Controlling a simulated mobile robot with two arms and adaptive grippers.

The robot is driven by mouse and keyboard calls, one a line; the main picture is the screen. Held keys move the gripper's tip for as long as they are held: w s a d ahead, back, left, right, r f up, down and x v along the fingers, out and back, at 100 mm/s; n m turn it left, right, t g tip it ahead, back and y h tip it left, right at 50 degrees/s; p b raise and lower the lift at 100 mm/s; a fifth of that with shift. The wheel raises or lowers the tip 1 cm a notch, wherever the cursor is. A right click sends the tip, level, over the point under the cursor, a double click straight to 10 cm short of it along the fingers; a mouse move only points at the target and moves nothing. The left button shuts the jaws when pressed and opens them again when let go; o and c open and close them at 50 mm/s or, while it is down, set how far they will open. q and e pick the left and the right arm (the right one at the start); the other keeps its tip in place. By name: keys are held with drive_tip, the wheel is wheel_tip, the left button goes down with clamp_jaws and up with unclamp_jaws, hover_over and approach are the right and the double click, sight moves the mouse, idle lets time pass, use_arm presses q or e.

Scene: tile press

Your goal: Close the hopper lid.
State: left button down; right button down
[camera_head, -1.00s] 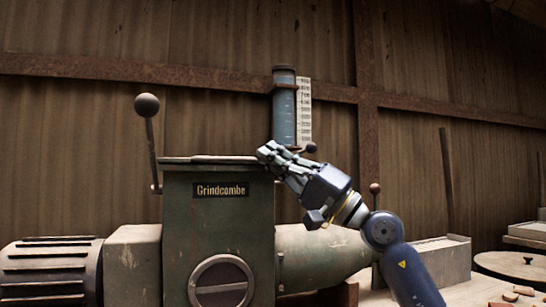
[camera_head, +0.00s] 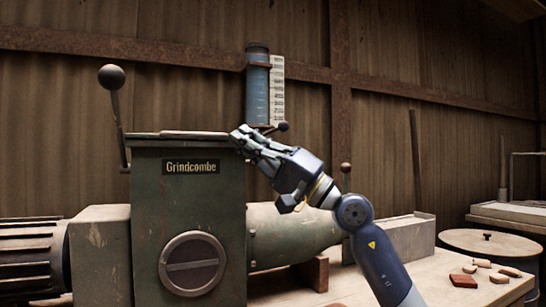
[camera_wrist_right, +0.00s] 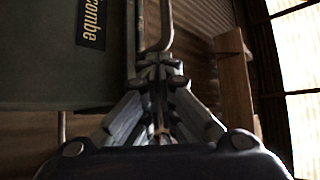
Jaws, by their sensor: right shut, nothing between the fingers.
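The hopper (camera_head: 190,220) is a dark green box with a "Grindcombe" plate on its front. Its lid (camera_head: 190,134) shows edge-on as a thin, flat plate along the hopper's top and looks level. My right gripper (camera_head: 240,133) is at the top right corner of the hopper, its fingers together and empty, pointing up and left. Whether the fingertips touch the lid I cannot tell. In the right wrist view the closed fingers (camera_wrist_right: 160,68) meet by a bent metal bar, beside the hopper's side (camera_wrist_right: 65,65). My left gripper is out of view.
A ball-topped lever (camera_head: 111,78) stands at the hopper's left. A blue tube (camera_head: 257,90) with a scale rises behind. A motor (camera_head: 32,255) lies at the left.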

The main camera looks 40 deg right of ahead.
drive_tip(key=v, duration=1.1)
drive_tip(key=shift+s+d, duration=0.25)
